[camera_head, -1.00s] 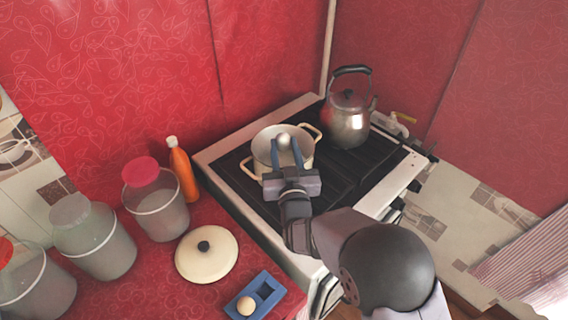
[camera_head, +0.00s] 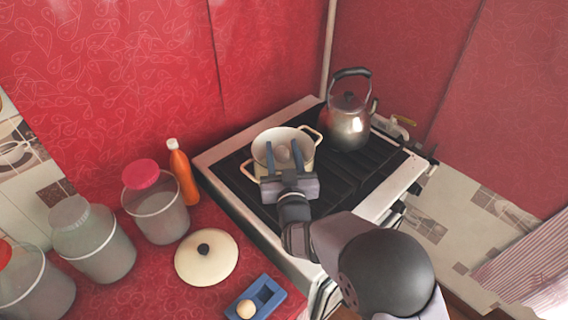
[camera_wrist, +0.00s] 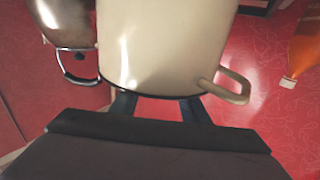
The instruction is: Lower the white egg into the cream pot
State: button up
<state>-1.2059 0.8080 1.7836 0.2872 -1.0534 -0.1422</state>
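The cream pot (camera_head: 309,160) stands upright on the stove, its two handles sticking out at the sides; its outer wall fills the upper middle of the wrist view (camera_wrist: 165,45). The white egg (camera_head: 283,153) shows inside the pot, low and shaded, between my fingers. My gripper (camera_head: 283,146) is over the near rim of the pot with its two fingers spread apart, a gap showing on either side of the egg. In the wrist view the fingertips are hidden behind the pot, and the egg does not show there.
A metal kettle (camera_head: 348,125) stands behind the pot to the right. On the red counter are a cream lid (camera_head: 190,266), a blue holder (camera_head: 270,290) with a beige egg (camera_head: 246,309), an orange bottle (camera_head: 184,175) and several jars.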

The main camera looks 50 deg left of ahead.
aim_at(285, 159)
jog(key=f, duration=0.2)
jog(key=d+f+h, duration=0.1)
jog(key=shift+w+f, duration=0.1)
jog(key=shift+f, duration=0.3)
jog(key=shift+w+r+p, duration=0.1)
jog(key=shift+r+p, duration=0.65)
jog(key=shift+p, duration=0.05)
notch_tip(285, 159, up, 8)
jog(key=p, duration=0.8)
jog(key=d+f+b, duration=0.1)
jog(key=d+f, duration=0.2)
jog(key=d, duration=0.7)
jog(key=w+d+f+b, duration=0.1)
jog(key=d+f, duration=0.3)
jog(key=d, duration=0.5)
jog(key=w+d+f+b, duration=0.1)
jog(key=d+f, duration=0.2)
jog(key=d, duration=0.7)
jog(key=shift+w+d+f, duration=0.2)
jog(key=shift+d+f, duration=0.1)
jog(key=shift+f, duration=0.1)
